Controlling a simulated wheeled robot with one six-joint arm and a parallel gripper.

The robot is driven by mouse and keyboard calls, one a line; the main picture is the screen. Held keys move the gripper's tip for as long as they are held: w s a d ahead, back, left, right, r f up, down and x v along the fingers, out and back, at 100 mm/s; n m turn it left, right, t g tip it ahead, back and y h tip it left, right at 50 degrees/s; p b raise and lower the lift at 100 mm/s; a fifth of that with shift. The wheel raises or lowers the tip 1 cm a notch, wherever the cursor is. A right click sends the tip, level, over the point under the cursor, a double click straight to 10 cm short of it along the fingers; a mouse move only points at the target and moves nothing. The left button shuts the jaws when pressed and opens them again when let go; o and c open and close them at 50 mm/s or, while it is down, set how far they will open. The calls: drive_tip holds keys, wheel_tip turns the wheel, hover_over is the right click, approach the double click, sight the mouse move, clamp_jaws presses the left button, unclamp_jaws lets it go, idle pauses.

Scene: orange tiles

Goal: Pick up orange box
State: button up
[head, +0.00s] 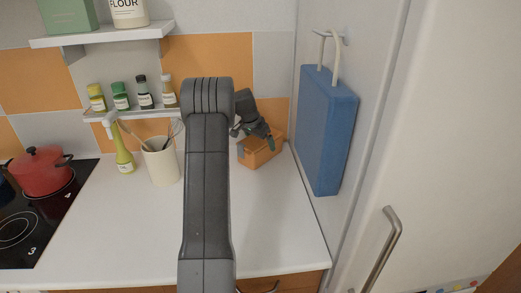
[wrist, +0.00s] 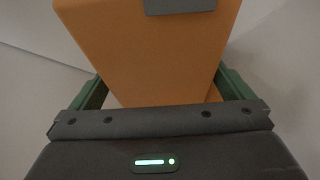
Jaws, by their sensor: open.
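The orange box (head: 257,152) stands on the white counter near the back right corner, partly covered by my gripper in the head view. In the wrist view the orange box (wrist: 150,50) fills the upper middle, with a grey patch at its top edge. My gripper (head: 256,134) is at the top of the box in the head view. In the wrist view its green fingers (wrist: 165,88) are open, one on each side of the box. I cannot tell whether they touch it. The fingertips are hidden behind the box.
A cream utensil holder (head: 162,162) and a yellow-green bottle (head: 123,155) stand left of my arm. A red pot (head: 40,172) sits on the black hob. A blue bag (head: 326,130) hangs on the right wall. The front of the white counter (head: 270,225) is clear.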

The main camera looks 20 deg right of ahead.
drive_tip(key=shift+x, duration=1.45)
drive_tip(key=c, duration=0.8)
drive_tip(key=shift+r, duration=0.1)
drive_tip(key=shift+c, duration=0.7)
drive_tip(key=shift+a+r, duration=0.1)
